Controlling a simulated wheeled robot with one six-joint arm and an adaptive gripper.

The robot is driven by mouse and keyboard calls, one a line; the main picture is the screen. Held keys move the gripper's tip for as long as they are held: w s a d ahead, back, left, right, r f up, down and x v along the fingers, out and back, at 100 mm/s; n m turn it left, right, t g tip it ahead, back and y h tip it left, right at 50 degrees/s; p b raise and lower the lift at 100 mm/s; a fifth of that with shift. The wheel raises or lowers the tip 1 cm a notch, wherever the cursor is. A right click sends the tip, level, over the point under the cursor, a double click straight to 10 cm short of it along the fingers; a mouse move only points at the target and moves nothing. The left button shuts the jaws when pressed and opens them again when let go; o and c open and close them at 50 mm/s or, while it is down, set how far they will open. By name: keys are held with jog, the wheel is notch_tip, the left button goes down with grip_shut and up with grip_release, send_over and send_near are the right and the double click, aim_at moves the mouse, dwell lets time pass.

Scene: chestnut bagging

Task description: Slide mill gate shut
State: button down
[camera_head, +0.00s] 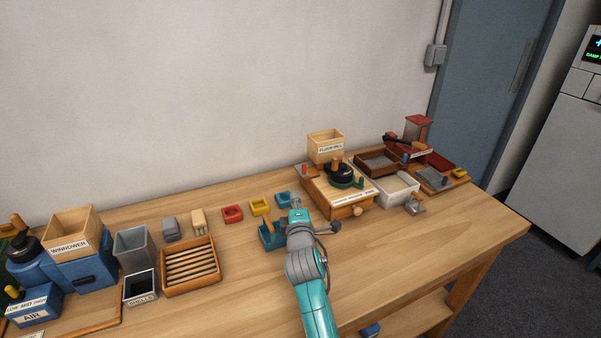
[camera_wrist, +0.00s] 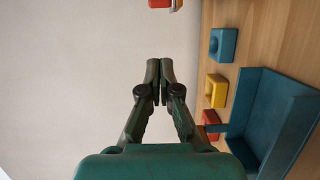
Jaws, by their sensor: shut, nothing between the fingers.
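The mill (camera_head: 322,198) is a wooden box at the right of the bench in the head view. A black and green grinding wheel sits on it, and a pale hopper (camera_head: 325,147) labelled as the flour mill stands behind. A small red knob (camera_head: 304,169) on a plate sticks out left of the hopper; it looks like the gate, but how far it is open I cannot tell. My gripper (camera_head: 295,202) is left of the mill, apart from it. In the wrist view my gripper (camera_wrist: 159,68) is shut and empty. A red piece (camera_wrist: 160,3) shows at that view's top edge.
A teal tray (camera_head: 271,237) lies beside my gripper, with blue, yellow (camera_head: 259,207) and red (camera_head: 232,214) blocks near it. A white-walled tray (camera_head: 398,190) is right of the mill. The winnower (camera_head: 68,240) and slatted tray (camera_head: 190,277) are left. The front bench is clear.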

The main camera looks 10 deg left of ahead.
send_near(302, 175)
jog(key=w+a+r, duration=0.2)
jog(key=w+a, duration=0.1)
jog(key=a, duration=0.1)
jog(key=shift+w+d, duration=0.35)
jog(key=shift+w, duration=0.6)
jog(key=shift+w+d, duration=0.35)
jog(key=shift+w, duration=0.55)
jog(key=shift+d+r, duration=0.1)
